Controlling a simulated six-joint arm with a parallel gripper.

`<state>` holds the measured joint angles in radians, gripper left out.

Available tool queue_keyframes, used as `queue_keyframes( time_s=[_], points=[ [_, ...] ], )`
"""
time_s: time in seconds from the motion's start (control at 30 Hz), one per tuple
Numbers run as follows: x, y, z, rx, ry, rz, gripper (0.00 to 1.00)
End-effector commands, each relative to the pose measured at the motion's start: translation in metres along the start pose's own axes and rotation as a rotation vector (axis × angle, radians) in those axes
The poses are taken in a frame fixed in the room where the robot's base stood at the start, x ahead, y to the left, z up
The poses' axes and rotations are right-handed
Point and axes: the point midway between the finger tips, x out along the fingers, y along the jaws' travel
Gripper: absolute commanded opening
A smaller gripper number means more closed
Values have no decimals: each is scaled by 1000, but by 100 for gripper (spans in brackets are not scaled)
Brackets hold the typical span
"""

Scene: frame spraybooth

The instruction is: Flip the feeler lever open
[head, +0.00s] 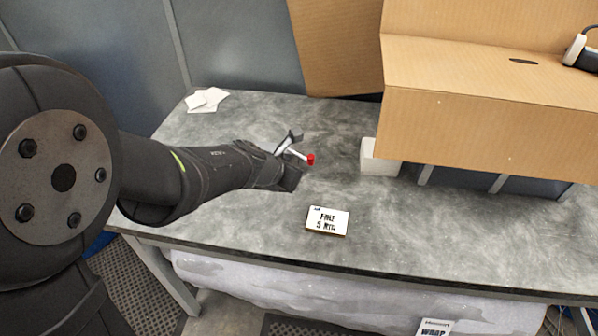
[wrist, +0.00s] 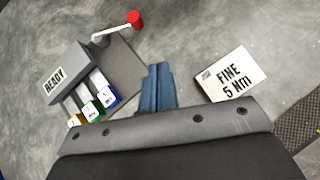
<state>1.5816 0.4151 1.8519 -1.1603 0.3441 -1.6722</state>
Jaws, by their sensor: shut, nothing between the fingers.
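The feeler lever is a pale rod (wrist: 108,34) with a red knob (wrist: 134,19). In the wrist view it sticks out from the top of a grey block marked READY (wrist: 62,68), towards the upper right. In the head view the red knob (head: 311,159) shows just past the end of my arm, and my arm hides most of the block. My gripper (wrist: 158,70) is shut and empty. In the wrist view its fingertips lie below and right of the knob, apart from the lever. Height above the bench is hard to tell.
Coloured keys, with a blue one (wrist: 106,97), sit at the block's lower side. A card reading FINE 5 Nm (wrist: 232,75) lies to the right. A cardboard box (head: 480,125) and a white block (head: 378,158) stand at right. Papers (head: 206,99) lie at back left. Bench (head: 240,230) front is mostly clear.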

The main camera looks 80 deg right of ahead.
Motion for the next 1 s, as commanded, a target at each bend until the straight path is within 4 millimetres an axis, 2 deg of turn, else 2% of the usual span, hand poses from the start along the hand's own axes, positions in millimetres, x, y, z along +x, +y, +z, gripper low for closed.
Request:
queue_keyframes(
  time_s=[0.2,0.4,0.77,1.0],
  points=[
    [-24,-4,1,0,-1,0,0],
    [-31,-5,0,-1,0,0,0],
    [-30,-5,0,-1,1,0,0],
    [-13,-3,-1,-1,3,-2,0]
  ],
)
